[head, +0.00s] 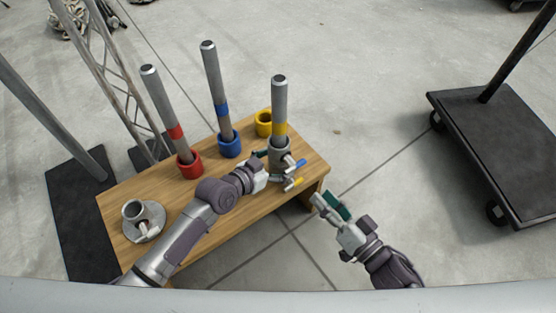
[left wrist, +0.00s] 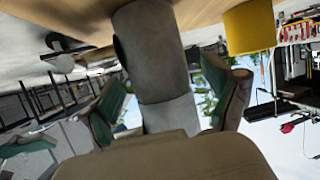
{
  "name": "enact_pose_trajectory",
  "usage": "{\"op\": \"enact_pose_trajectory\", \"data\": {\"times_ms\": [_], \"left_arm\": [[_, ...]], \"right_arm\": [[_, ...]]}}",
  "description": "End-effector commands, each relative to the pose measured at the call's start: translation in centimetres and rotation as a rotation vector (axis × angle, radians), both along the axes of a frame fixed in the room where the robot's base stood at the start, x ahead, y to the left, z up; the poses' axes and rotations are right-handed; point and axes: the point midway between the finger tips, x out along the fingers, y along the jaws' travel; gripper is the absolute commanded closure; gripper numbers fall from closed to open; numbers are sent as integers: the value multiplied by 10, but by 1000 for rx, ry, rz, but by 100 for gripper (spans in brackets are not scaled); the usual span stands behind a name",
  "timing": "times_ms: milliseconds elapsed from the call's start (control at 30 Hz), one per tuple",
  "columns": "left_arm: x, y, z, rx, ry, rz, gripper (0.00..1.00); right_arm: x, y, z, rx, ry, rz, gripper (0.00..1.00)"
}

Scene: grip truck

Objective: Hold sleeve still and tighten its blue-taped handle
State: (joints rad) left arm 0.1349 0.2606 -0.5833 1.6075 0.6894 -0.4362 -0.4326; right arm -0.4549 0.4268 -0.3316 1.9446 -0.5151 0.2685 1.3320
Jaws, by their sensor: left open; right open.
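A grey sleeve (head: 279,151) stands near the right end of the wooden table, with a grey yellow-banded pole (head: 279,104) upright in it. Two small handles stick out of its right side: a blue-taped handle (head: 299,164) above and a yellow-taped handle (head: 298,181) below. My left gripper (head: 267,165) is open, its fingers on either side of the sleeve. In the left wrist view the sleeve (left wrist: 152,55) stands between the spread fingers, with gaps showing; the handles cannot be made out there. My right gripper (head: 333,204) is open and empty, off the table's right end, below and right of the handles.
A red-banded pole (head: 162,112) stands in a red cup (head: 189,165), a blue-banded pole (head: 214,82) in a blue cup (head: 229,146). An empty yellow cup (head: 264,124) sits behind the sleeve. A flanged metal socket (head: 142,222) is at the table's left. A black cart (head: 500,140) stands right.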

Motion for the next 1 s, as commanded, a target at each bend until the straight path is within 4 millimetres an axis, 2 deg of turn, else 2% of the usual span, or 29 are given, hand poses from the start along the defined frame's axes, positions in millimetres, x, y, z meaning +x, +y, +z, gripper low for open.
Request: {"op": "enact_pose_trajectory", "data": {"times_ms": [400, 900, 967, 1000], "left_arm": [[5, -5, -3, 0, -1, 0, 13], [5, -4, -3, 0, 0, 1, 96], [5, -4, -3, 0, 0, 1, 100], [5, -4, -3, 0, 0, 1, 100]], "right_arm": [[0, 0, 0, 0, 0, 0, 58], [0, 0, 0, 0, 0, 0, 58], [0, 0, 0, 0, 0, 0, 58], [0, 0, 0, 0, 0, 0, 52]]}}
